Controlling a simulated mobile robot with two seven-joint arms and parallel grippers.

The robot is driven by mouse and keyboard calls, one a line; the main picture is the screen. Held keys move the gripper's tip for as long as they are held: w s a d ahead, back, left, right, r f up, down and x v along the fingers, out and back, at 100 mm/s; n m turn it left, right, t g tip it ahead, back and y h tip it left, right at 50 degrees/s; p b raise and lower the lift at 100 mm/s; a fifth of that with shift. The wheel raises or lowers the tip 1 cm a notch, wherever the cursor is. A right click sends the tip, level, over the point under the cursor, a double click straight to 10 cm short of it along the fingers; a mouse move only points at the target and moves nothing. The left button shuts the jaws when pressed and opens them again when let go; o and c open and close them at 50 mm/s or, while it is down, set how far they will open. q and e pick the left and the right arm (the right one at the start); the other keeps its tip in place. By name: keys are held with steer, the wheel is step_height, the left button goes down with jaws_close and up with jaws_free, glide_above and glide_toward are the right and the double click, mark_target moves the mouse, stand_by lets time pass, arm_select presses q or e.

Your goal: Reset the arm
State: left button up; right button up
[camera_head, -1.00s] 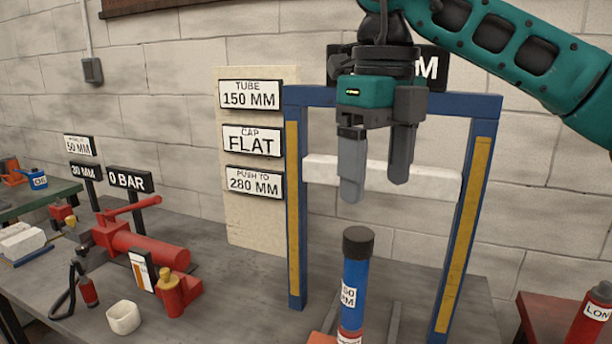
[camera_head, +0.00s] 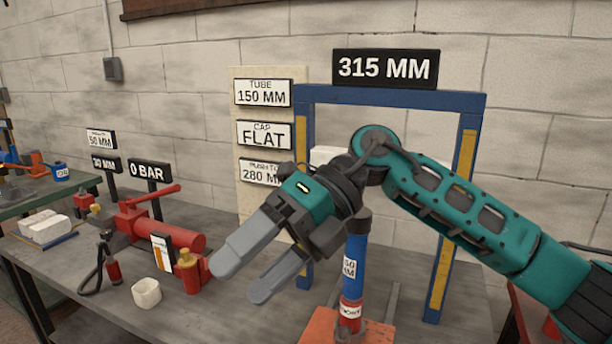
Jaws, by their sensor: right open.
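My right arm comes in from the right edge, and my right gripper (camera_head: 240,275) hangs in front of the blue frame (camera_head: 395,97). Its two grey fingers are apart with nothing between them, and they point down and to the left over the bench. Behind it a blue cylinder (camera_head: 355,252) with a red lower part stands upright on an orange block (camera_head: 330,328). My left gripper is not in the picture.
A red hand pump (camera_head: 170,234) and a white cup (camera_head: 146,293) stand on the grey bench to the left. A black sign reading 315 MM (camera_head: 386,68) stands above the frame. A board with tags (camera_head: 240,80) stands behind.

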steer(key=w+d+f+m+t+y, duration=0.25)
steer(key=m+t+y, duration=0.35)
steer(key=m+t, duration=0.45)
steer(key=w+d+f+m+t+y, duration=0.15)
steer(key=w+m+t+y, duration=0.4)
steer(key=m, duration=0.75)
steer(key=d+f+m+t+h+p, duration=0.1)
steer(key=d+f+m+t+h, duration=0.6)
steer(key=f+m+t+h, duration=0.4)
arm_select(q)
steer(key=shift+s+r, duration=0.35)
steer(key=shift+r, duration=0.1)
arm_select(e)
steer(key=s+d+f+m+g+h, duration=0.4)
steer(key=s+d+f, duration=0.2)
steer(key=f, duration=0.6)
steer(key=s+d+f+m+g+h, duration=0.4)
steer(key=s+d+f+g, duration=0.1)
steer(key=s+f, duration=0.5)
steer(key=shift+d+f+m+g, duration=0.35)
steer(key=shift+d+f, duration=0.2)
steer(key=shift+f, duration=0.4)
